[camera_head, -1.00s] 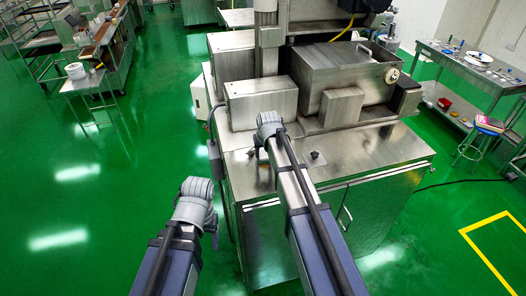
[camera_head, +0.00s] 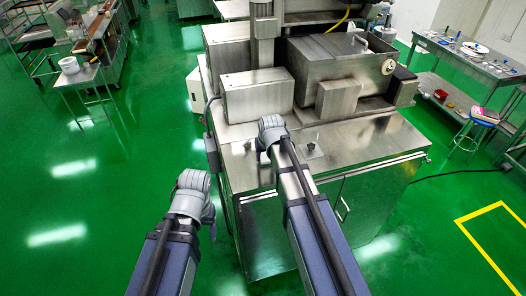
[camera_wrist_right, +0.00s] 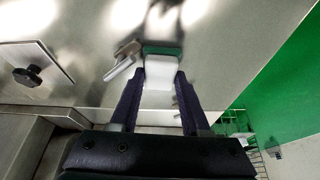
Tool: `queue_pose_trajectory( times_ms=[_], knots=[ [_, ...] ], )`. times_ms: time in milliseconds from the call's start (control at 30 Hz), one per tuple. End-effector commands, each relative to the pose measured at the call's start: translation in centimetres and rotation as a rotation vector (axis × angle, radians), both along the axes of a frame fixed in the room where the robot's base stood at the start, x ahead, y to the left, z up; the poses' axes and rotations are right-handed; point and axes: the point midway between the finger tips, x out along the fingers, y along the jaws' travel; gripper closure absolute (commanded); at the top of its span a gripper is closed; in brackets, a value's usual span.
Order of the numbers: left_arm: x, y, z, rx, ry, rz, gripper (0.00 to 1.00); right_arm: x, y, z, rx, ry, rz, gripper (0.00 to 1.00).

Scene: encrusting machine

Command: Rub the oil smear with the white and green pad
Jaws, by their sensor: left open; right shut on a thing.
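The white and green pad (camera_wrist_right: 160,72) is between the fingers of my right gripper (camera_wrist_right: 158,82), which is shut on it. Its green edge faces a shiny steel surface (camera_wrist_right: 230,40); I cannot tell whether it touches. In the head view my right arm's end (camera_head: 271,132) is over the steel machine top (camera_head: 365,140), with the fingers mostly hidden behind it. My left gripper (camera_head: 191,200) hangs over the green floor left of the machine, empty as far as I see, its jaws mostly hidden. I cannot pick out the oil smear among the reflections.
A metal latch handle (camera_wrist_right: 121,66) lies just left of the pad in the right wrist view. A black knob (camera_wrist_right: 27,76) sits on a plate further left. Steel housings (camera_head: 258,92) stand behind my right arm.

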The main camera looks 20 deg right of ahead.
Motion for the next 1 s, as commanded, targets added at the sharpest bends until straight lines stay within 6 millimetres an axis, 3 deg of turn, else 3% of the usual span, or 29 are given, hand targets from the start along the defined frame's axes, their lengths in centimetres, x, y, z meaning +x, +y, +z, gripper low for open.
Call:
queue_pose_trajectory(
  times_ms=[467,1000],
  knots=[
    [0.0,0.0,0.2,0.000,0.000,0.000,0.30,-0.1,0.1,0.2,0.000,0.001,0.000,0.98],
    [0.0,0.0,-0.1,0.000,0.000,0.000,0.30,3.4,0.3,-0.1,0.000,0.000,0.000,0.98]
  ],
)
